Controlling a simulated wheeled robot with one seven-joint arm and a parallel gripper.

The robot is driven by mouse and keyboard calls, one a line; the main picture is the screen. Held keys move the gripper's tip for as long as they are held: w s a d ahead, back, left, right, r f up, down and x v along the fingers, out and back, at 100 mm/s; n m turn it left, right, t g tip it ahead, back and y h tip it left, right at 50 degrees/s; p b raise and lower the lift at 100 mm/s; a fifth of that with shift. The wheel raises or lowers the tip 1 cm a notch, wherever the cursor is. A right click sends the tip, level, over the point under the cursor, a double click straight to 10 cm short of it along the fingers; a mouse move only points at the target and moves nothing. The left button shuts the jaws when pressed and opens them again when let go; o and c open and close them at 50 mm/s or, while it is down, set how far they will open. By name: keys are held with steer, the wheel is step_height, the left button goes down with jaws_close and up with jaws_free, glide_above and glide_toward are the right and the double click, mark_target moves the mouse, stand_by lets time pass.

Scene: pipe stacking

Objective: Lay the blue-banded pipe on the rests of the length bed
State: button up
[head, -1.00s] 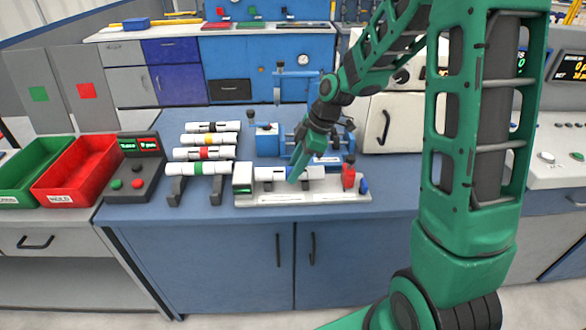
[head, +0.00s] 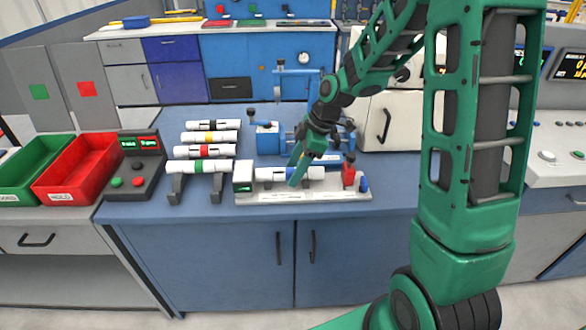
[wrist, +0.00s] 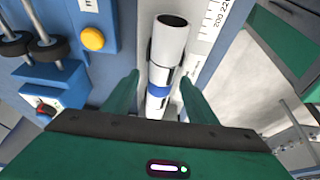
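The white blue-banded pipe (wrist: 169,38) lies along the length bed (head: 300,196) and also shows in the head view (head: 306,173). It looks seated on dark rests, but the contact is partly hidden. Its blue band shows between my fingers in the wrist view. My gripper (wrist: 160,98) is open, with one finger on each side of the pipe and a gap visible on both sides. In the head view my gripper (head: 297,174) is low over the middle of the bed, and a finger covers part of the pipe.
A rack (head: 175,187) to the left holds pipes with black, yellow, red and green bands. A red stop (head: 348,174) stands at the bed's right end. A blue fixture (head: 268,140) is close behind. Green (head: 30,172) and red (head: 80,168) bins stand at left.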

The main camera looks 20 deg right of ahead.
mark_target(310, 168)
steer(key=v, duration=1)
steer(key=shift+d+r, duration=0.15)
steer(key=shift+r, duration=0.2)
